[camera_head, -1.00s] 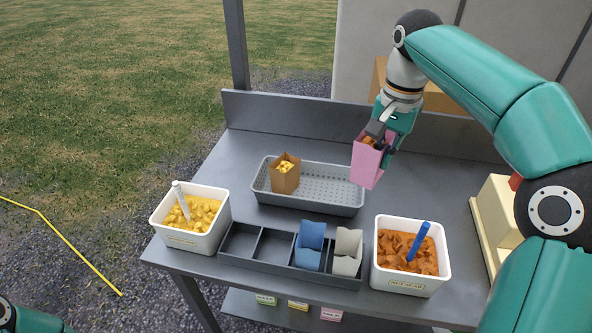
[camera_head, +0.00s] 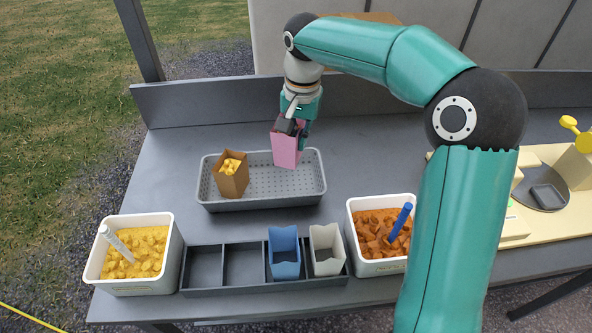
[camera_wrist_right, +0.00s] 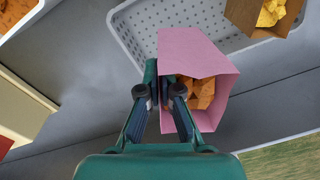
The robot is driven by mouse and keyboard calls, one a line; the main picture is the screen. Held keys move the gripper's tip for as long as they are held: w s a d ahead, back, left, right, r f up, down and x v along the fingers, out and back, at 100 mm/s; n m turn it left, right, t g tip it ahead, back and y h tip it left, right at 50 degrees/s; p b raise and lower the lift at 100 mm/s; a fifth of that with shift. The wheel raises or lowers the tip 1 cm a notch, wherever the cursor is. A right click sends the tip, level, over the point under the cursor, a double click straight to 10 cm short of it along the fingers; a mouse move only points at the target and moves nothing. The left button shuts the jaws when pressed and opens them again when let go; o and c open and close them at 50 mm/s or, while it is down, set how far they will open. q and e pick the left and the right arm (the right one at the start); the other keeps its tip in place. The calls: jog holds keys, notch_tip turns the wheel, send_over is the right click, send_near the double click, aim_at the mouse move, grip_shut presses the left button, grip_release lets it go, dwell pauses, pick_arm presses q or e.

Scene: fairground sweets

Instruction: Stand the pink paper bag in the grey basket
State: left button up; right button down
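The pink paper bag (camera_head: 286,150) is upright, with orange-brown chunks showing in its open top in the right wrist view (camera_wrist_right: 198,52). My right gripper (camera_head: 294,124) is shut on the bag's side wall; in the wrist view its fingertips (camera_wrist_right: 163,88) pinch near the rim. The bag is at the back right part of the grey perforated basket (camera_head: 262,203). I cannot tell whether its bottom touches the basket floor. A brown paper bag (camera_head: 232,183) with yellow pieces stands in the basket's left part. My left gripper is not in view.
A white tub of yellow pieces (camera_head: 130,285) and a white tub of orange-brown chunks (camera_head: 376,267) stand in front. Between them a dark divided rack (camera_head: 212,291) holds a blue bag (camera_head: 285,268) and a pale grey bag (camera_head: 328,263). The basket's middle is free.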

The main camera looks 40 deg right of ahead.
notch_tip(320, 180, down, 10)
jog(key=shift+s, duration=0.1)
dwell(0.4)
jog(key=shift+f, duration=0.15)
jog(key=c, duration=1.3)
grip_release()
jog(key=r, duration=1.2)
jog(key=shift+s+d+r, duration=0.1)
jog(key=shift+s+r, duration=0.1)
